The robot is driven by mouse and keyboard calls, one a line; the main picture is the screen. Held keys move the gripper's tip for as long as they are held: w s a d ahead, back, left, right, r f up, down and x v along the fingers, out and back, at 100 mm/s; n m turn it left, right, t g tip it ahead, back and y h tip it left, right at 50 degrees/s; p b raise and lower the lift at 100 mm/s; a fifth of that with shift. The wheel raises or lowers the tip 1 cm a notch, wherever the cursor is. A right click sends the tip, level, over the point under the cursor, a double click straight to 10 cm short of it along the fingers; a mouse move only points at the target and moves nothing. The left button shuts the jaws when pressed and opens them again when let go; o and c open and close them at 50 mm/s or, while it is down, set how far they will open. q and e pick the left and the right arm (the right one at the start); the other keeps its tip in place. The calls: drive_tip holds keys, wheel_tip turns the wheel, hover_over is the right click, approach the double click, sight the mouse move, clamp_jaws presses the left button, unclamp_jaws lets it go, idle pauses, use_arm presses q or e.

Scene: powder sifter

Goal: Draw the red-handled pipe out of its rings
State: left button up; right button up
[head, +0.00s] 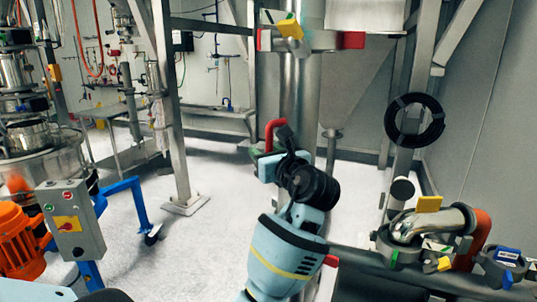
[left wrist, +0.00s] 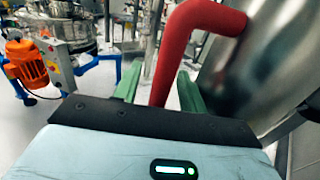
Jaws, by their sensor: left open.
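The steel pipe (head: 299,95) stands upright at the middle of the head view. Its red handle (head: 274,131) sticks out to the left, low on the pipe. A ring-like bracket (head: 325,40) with red ends crosses the pipe near the top; other rings are hidden or unclear. My left gripper (head: 265,158) is at the red handle. In the left wrist view the bent red handle (left wrist: 176,45) passes between the open green fingers of the left gripper (left wrist: 159,88), with the pipe (left wrist: 250,65) just to the right. Contact cannot be told. My right gripper is not in view.
A grey control box (head: 70,220) and orange motor (head: 20,240) stand at left. A steel frame leg (head: 172,110) rises left of the pipe. A bent steel pipe fitting (head: 432,224) lies at lower right. A black hose coil (head: 414,120) hangs at right. Open floor (head: 200,240) lies left of my arm.

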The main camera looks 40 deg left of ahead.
use_arm(q)
clamp_jaws()
idle(1.3)
drive_tip(key=shift+r, duration=0.25)
